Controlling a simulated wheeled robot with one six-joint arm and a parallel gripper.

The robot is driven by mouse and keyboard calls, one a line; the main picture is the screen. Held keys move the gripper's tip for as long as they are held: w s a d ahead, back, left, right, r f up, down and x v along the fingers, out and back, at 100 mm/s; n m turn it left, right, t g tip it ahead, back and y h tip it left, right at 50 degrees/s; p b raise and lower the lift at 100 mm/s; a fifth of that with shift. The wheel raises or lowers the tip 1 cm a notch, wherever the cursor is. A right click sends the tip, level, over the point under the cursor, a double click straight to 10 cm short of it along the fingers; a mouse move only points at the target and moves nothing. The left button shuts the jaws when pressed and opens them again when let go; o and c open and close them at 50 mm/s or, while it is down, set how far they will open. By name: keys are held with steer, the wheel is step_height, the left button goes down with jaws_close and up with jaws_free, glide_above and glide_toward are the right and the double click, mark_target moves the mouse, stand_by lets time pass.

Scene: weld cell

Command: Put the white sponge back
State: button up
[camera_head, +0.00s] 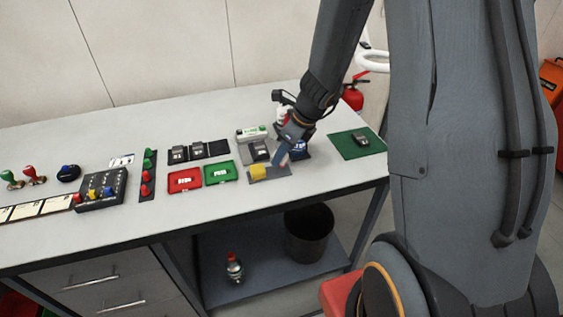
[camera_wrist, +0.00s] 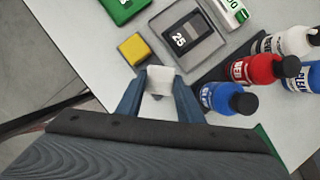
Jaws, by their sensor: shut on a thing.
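The white sponge (camera_wrist: 160,79) is between the two blue fingertips of my gripper (camera_wrist: 161,84) in the wrist view. My gripper is shut on it. In the head view my gripper (camera_head: 281,160) is low over the right part of the bench, and the sponge cannot be made out there. A yellow sponge (camera_head: 258,172) sits on a small grey mat (camera_head: 282,174), just left of my gripper. The yellow sponge also shows in the wrist view (camera_wrist: 132,48), apart from the white one. I cannot tell whether the white sponge touches the mat.
Several bottles, including a red one (camera_wrist: 250,68) and a blue one (camera_wrist: 222,98), stand close right of my gripper. Red (camera_head: 185,180) and green (camera_head: 220,174) trays lie left. A green mat (camera_head: 357,143) lies right.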

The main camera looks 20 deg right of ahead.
steer(key=shift+f, duration=1.6)
steer(key=shift+f+b, duration=0.1)
steer(key=shift+b, duration=0.25)
steer(key=o, duration=1)
steer(key=shift+o, duration=0.2)
steer(key=p+v, duration=0.2)
steer(key=v, duration=1)
steer(key=s+a+r+n+h, duration=0.1)
steer(key=s+n, duration=0.5)
steer(key=n, duration=0.7)
steer(key=s+a+r+n+g+h, duration=0.1)
steer(key=s+n, duration=0.6)
steer(key=n, duration=0.7)
steer(key=shift+s+a+r+h, duration=0.25)
steer(key=shift+a+h, duration=0.35)
steer(key=shift+a, duration=0.5)
